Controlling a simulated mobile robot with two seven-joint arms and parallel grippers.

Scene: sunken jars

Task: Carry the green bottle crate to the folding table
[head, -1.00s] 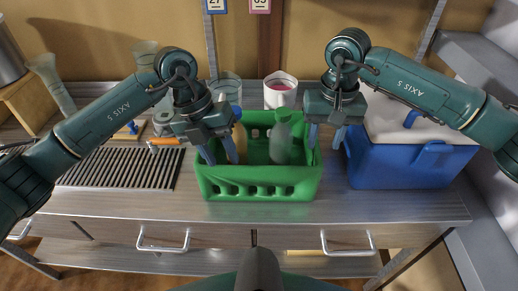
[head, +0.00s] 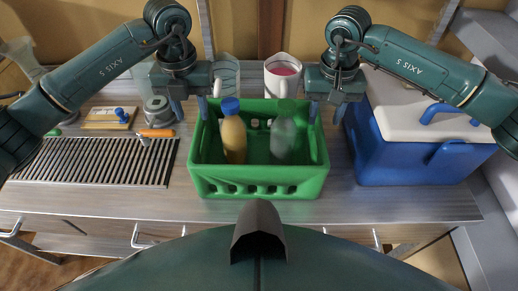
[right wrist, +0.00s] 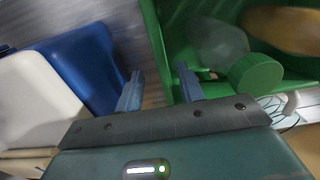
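The green bottle crate (head: 258,186) stands on the steel counter in the head view. It holds a yellow bottle with a blue cap (head: 234,138) and a pale clear bottle (head: 283,140), whose green cap shows in the right wrist view (right wrist: 256,73). My left gripper (head: 190,108) is open at the crate's far left, its fingers apart around the side wall's line. My right gripper (head: 326,112) is open at the far right; in the right wrist view its fingers (right wrist: 159,88) are apart, with the crate wall between and beyond them. Contact cannot be told. The folding table is not identifiable.
A blue cooler with a white lid (head: 416,158) stands close right of the crate. A red-filled mug (head: 283,76) and a glass (head: 226,76) stand behind it. A drain grille (head: 95,162) and an orange-handled tool (head: 156,133) lie left.

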